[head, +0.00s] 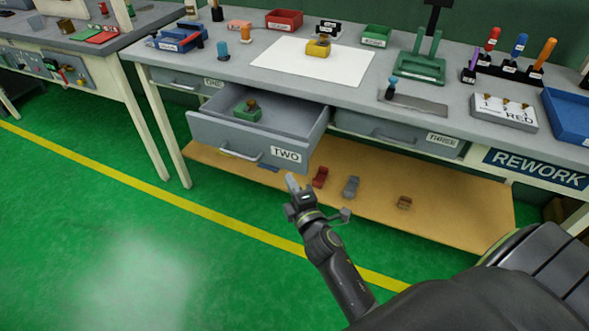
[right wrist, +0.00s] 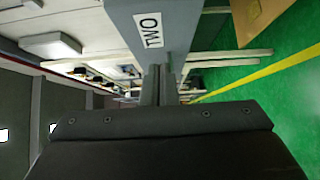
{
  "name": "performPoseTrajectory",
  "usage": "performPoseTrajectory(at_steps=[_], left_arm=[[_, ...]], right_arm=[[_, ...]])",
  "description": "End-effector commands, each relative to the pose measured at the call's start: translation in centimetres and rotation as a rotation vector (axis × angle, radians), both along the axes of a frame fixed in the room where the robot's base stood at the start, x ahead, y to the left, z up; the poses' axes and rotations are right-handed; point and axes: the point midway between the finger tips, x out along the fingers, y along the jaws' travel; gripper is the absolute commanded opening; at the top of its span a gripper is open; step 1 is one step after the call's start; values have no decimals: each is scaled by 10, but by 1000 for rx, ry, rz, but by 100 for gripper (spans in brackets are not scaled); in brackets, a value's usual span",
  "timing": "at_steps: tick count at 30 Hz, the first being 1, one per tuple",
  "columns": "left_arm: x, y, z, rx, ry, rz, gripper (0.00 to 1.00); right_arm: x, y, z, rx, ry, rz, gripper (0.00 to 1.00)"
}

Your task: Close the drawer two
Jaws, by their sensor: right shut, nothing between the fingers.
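Drawer two (head: 205,130) is a grey drawer pulled well out from under the workbench, with a "TWO" label (head: 286,155) at the right of its front. Its bar handle (head: 240,154) is on the front's lower middle. A green block with a brown knob (head: 248,110) sits inside. My right gripper (head: 292,182) is shut and empty, just in front of and below the labelled corner. In the right wrist view, the shut fingers (right wrist: 157,84) point at the drawer front (right wrist: 165,45) beside the label; I cannot tell whether they touch. My left gripper is not in view.
Drawer one (head: 178,82) and drawer three (head: 395,132) appear closed. A wooden lower shelf (head: 440,215) holds several small items under the bench. The workbench top (head: 240,70) carries trays, tools and a white sheet. Green floor in front is open.

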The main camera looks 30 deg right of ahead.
Motion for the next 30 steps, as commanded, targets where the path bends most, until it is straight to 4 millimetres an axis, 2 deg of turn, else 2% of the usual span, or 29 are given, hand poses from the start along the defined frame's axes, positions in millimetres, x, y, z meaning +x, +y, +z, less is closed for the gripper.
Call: performPoseTrajectory(at_steps=[3,9,15,30], left_arm=[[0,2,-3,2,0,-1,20],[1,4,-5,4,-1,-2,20],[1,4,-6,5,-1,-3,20],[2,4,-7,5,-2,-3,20]], right_arm=[[22,-3,0,-2,-2,0,0],[38,-25,-1,-4,0,0,0],[44,-34,0,0,1,-1,0],[48,-39,-1,-1,1,0,0]])
